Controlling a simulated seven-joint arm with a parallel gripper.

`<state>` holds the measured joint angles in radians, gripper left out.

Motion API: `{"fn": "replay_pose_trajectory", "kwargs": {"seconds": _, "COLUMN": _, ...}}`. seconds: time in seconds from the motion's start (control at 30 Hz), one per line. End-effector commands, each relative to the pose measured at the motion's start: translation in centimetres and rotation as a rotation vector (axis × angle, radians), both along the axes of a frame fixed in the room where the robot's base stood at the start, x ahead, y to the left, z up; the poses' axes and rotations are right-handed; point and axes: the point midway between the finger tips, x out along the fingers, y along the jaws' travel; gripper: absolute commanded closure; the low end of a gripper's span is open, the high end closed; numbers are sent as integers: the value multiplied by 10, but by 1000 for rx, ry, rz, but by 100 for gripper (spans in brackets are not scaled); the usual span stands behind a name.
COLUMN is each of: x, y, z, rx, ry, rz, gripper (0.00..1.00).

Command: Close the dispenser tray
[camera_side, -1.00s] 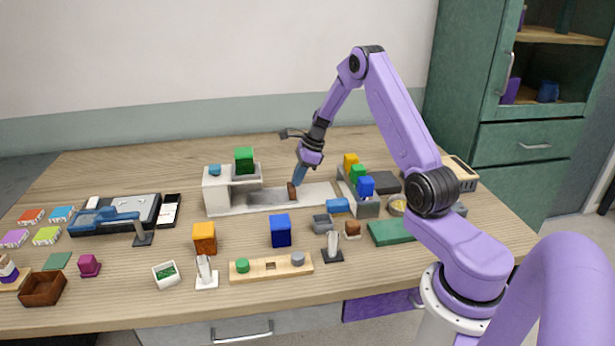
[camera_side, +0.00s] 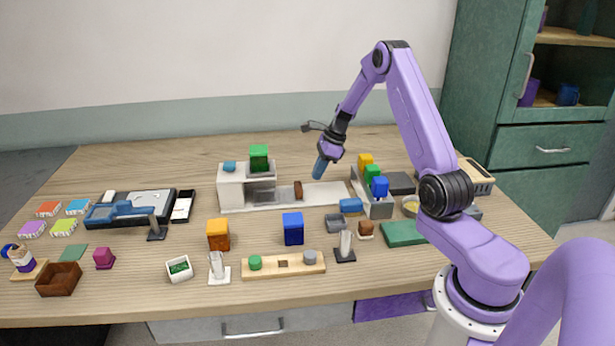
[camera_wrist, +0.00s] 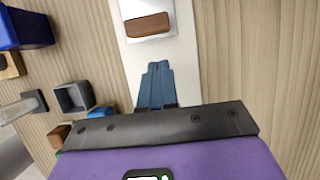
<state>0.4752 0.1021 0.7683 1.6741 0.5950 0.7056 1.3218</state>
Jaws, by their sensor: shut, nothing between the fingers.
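The dispenser is a white housing (camera_side: 231,188) with a blue button on its left top and a green block (camera_side: 259,156) above its right part. It stands on a long pale base (camera_side: 325,194). Its tray shows as a grey-white part with a brown handle (camera_side: 298,189), a little right of the housing. The handle also shows at the top of the wrist view (camera_wrist: 148,25). My gripper (camera_side: 319,172) is shut and empty, above the base and right of the handle, apart from it. Its blue fingers (camera_wrist: 156,75) point toward the handle in the wrist view.
A rack with yellow, green and blue blocks (camera_side: 372,182) stands right of the base. A blue cube (camera_side: 293,229), a grey bin (camera_side: 335,223) and a blue piece (camera_side: 351,205) lie in front. The table behind the base is clear.

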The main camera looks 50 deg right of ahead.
Motion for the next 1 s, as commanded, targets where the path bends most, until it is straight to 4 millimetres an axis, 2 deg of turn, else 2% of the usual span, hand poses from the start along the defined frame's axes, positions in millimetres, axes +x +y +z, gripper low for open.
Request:
{"fn": "replay_pose_trajectory", "kwargs": {"seconds": 0.03, "x": -2, "y": -2, "z": 12, "rx": -3, "ry": -5, "rz": 1, "gripper": 100}}
{"fn": "replay_pose_trajectory", "kwargs": {"seconds": 0.2, "x": -11, "y": -11, "z": 44, "rx": -2, "ry": -3, "rz": 2, "gripper": 100}}
{"fn": "replay_pose_trajectory", "kwargs": {"seconds": 0.4, "x": -18, "y": -18, "z": 69, "rx": -2, "ry": -2, "rz": 1, "gripper": 100}}
{"fn": "replay_pose_trajectory", "kwargs": {"seconds": 0.5, "x": -20, "y": -20, "z": 74, "rx": -1, "ry": -1, "rz": 2, "gripper": 100}}
{"fn": "replay_pose_trajectory", "kwargs": {"seconds": 0.77, "x": -42, "y": -26, "z": 72, "rx": 2, "ry": 3, "rz": 2, "gripper": 100}}
{"fn": "replay_pose_trajectory", "kwargs": {"seconds": 0.87, "x": -41, "y": -24, "z": 67, "rx": 1, "ry": 3, "rz": 3, "gripper": 100}}
{"fn": "replay_pose_trajectory", "kwargs": {"seconds": 1.0, "x": -36, "y": -19, "z": 49, "rx": 3, "ry": 5, "rz": 5, "gripper": 100}}
